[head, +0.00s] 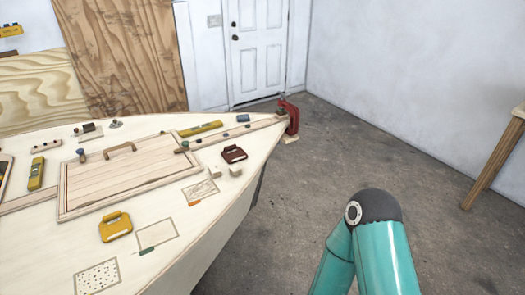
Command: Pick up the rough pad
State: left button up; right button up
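Two hand pads with handles lie on the pale plywood hull deck (215,220). One is a yellow pad (116,231), near the front edge of the hatch panel. The other is a dark red pad (234,157), further back near the right edge of the deck. Their undersides are hidden, so I cannot tell which is the rough one. Neither of my grippers is in view. Only a teal and dark grey part of my own arm shows at the lower right, beside the hull and away from both pads.
A framed hatch panel (125,177) with a wooden handle covers mid-deck. Outlined patches, one speckled (97,278) and one with wood grain (200,190), mark the deck. A red clamp (290,116) grips the bow tip. Open concrete floor (400,170) lies right of the hull.

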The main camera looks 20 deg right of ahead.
aim_at(232, 154)
jog(key=u, duration=0.8)
jog(key=i, duration=0.15)
jog(key=z, duration=2.8)
jog(key=i, duration=2.2)
jog(key=u, duration=1.6)
jog(key=i, duration=0.2)
jog(key=u, duration=2.05)
